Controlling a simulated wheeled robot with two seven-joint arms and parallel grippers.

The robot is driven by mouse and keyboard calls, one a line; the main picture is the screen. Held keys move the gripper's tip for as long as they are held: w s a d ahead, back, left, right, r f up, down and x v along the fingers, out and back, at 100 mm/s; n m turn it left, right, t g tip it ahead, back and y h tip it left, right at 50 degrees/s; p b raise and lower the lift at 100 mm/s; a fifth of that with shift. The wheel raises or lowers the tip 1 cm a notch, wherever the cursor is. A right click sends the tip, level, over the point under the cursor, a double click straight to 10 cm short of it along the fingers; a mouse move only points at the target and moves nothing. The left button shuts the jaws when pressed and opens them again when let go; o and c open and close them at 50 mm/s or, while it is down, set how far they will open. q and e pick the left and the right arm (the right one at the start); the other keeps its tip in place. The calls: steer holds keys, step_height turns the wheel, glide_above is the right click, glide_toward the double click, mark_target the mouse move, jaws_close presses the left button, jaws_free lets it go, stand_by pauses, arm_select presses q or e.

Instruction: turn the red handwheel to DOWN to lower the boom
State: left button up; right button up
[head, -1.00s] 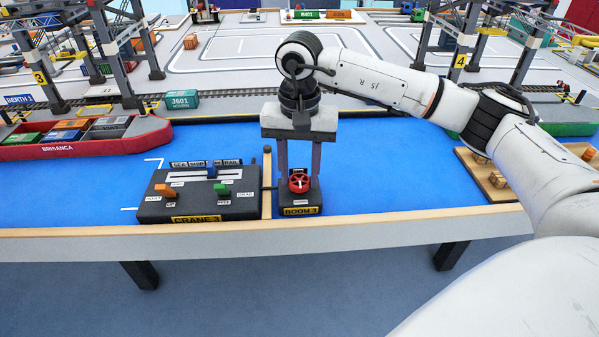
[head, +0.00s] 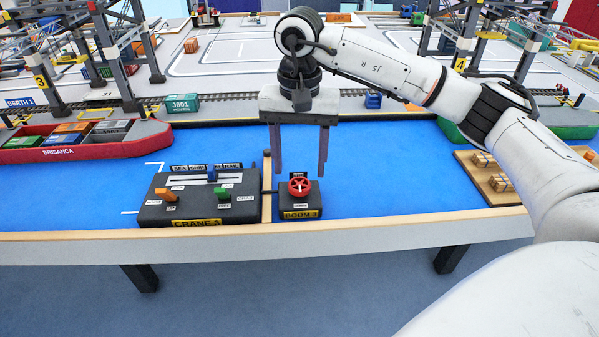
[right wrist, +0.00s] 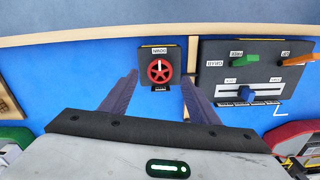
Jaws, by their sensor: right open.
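The red handwheel (head: 300,187) sits on top of the black BOOM 3 box (head: 301,213) at the table's front edge. It also shows in the right wrist view (right wrist: 159,70), with a DOWN label (right wrist: 160,50) on the table-front side of the wheel. Which way the wheel is turned is too small to tell. My right gripper (head: 300,172) is open and empty. Its two fingers hang apart above and behind the wheel, not touching it; in the right wrist view (right wrist: 160,82) the wheel shows between and beyond the fingertips. My left gripper is out of view.
The CRANE 3 panel (head: 160,212) with orange, green and blue levers stands just left, past a wooden strip (head: 267,190). A red ship (head: 85,146) lies at left, a wooden tray (head: 480,188) with crates at right. Blue surface right of the box is clear.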

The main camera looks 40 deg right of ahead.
mark_target(299, 183)
step_height(299, 183, up, 6)
steer(key=shift+r, duration=0.15)
steer(key=shift+c, duration=0.3)
stand_by(3.2)
